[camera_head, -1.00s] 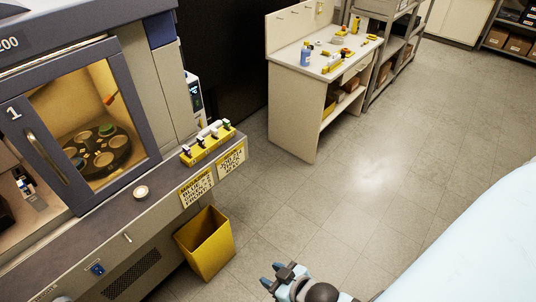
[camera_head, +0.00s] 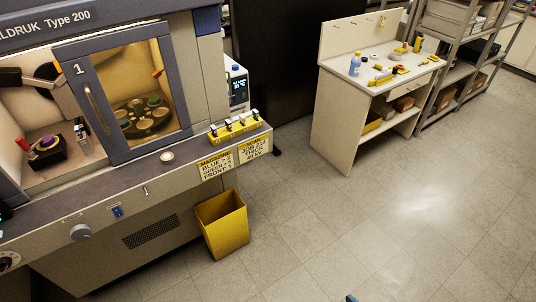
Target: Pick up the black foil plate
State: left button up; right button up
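I cannot single out a black foil plate with certainty. A dark round carrier (camera_head: 128,122) with several round discs, one green, sits behind the machine's window marked 1. A black block (camera_head: 45,160) with a purple round top and a red-tipped part stands in the open bay to its left. Only a small blue tip of what seems to be my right gripper (camera_head: 351,298) shows at the bottom edge, over the floor and far from both. Its opening is hidden. My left gripper is out of view.
A yellow rack (camera_head: 234,127) with small clips and a round white piece (camera_head: 167,157) are on the machine's ledge. A yellow bin (camera_head: 222,226) stands below. A workbench (camera_head: 345,105) with bottles and tools stands behind. The floor between is clear.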

aim_at(229, 123)
jog(key=i+j, duration=0.2)
jog(key=i, duration=0.2)
jog(key=i+j, duration=0.25)
jog(key=i, duration=0.2)
jog(key=i+j, duration=0.2)
jog(key=i, duration=0.2)
